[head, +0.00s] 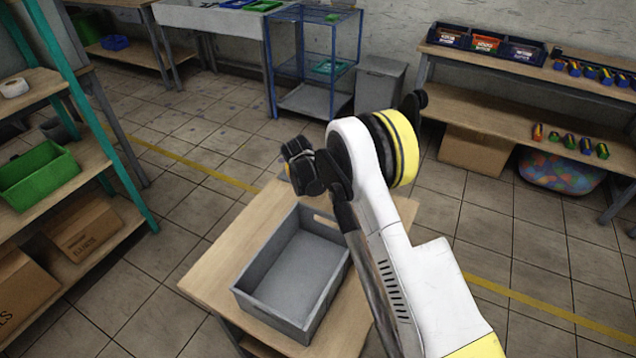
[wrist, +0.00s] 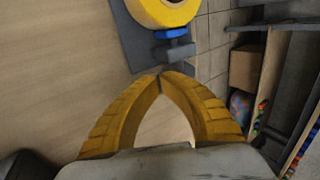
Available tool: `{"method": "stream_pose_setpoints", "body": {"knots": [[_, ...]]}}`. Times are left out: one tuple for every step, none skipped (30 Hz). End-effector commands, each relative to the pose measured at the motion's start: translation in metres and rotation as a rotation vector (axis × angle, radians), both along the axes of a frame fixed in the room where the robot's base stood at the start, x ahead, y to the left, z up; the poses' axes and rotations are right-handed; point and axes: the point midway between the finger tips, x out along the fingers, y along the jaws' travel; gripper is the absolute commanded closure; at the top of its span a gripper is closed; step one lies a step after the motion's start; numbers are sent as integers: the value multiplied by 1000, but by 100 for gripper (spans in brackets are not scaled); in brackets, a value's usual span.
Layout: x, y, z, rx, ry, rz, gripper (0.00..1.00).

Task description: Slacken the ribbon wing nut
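My gripper (wrist: 161,77) shows in the wrist view with two curved yellow fingers. Their tips meet, and I see nothing held between them. Just beyond the tips, a dark grey plate (wrist: 130,35) carries a round yellow reel (wrist: 166,10), cut off by the top edge. Below the reel are a blue piece (wrist: 171,33) and a grey bar-like piece (wrist: 175,52), close to the fingertips but apparently apart. One of these may be the ribbon wing nut; I cannot tell which. In the head view my arm hides the fingers, and I cannot make out the nut there.
In the head view an empty grey crate (head: 245,300) sits on a wooden table (head: 208,273) beside my arm. Shelving with a green bin (head: 38,176) stands left. A bench (head: 500,68) with ink boxes stands back right. Tiled floor is open between them.

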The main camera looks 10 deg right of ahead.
Motion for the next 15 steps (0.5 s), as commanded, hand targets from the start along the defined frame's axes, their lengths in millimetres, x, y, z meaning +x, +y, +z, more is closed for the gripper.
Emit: {"method": "stream_pose_setpoints", "body": {"knots": [[0, -1, 0, 0, 0, -1, 100], [0, -1, -1, 0, 0, -1, 100], [0, -2, -1, 0, 0, -1, 100], [0, -2, -1, 0, 0, -1, 100], [0, -2, -1, 0, 0, -1, 100], [0, -3, -1, 0, 0, -1, 100], [0, -3, -1, 0, 0, -1, 100], [0, -3, -1, 0, 0, -1, 100], [0, -4, -2, 0, 0, -1, 100], [0, -4, -2, 0, 0, -1, 100], [0, -4, -2, 0, 0, -1, 100], [0, -5, -2, 0, 0, -1, 100], [0, -5, -2, 0, 0, -1, 100], [0, -6, -3, 0, 0, -1, 100], [0, -6, -3, 0, 0, -1, 100]]}}
